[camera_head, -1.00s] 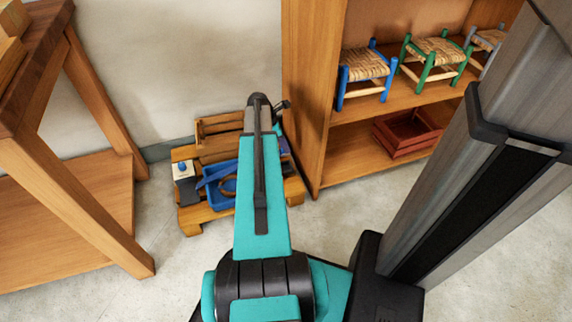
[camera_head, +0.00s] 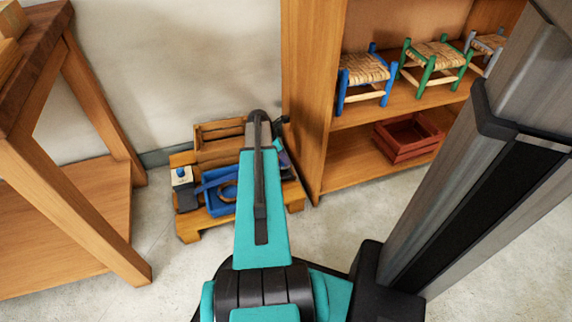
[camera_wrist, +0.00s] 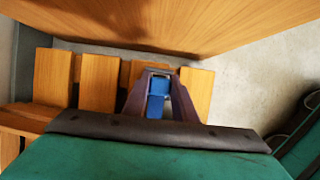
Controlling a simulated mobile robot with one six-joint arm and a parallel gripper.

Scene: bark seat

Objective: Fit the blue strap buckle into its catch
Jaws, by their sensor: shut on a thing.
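My gripper (camera_wrist: 158,98) is shut on the blue strap buckle (camera_wrist: 157,88), seen between its two dark fingers in the wrist view. The fingers are over wooden slats. I cannot make out the catch, nor whether the buckle touches it. In the head view, my arm hides the gripper and the buckle. A blue tray (camera_head: 211,207) with a strap-like loop in it sits on a low wooden pallet (camera_head: 189,233), left of my arm.
A pale block with a blue knob (camera_head: 181,176) stands at the pallet's left. A wooden shelf unit (camera_head: 309,150) rises close on the right, with small stools (camera_head: 365,70) and a red crate (camera_head: 405,140). A wooden bench (camera_head: 70,210) stands left. Floor is clear before the pallet.

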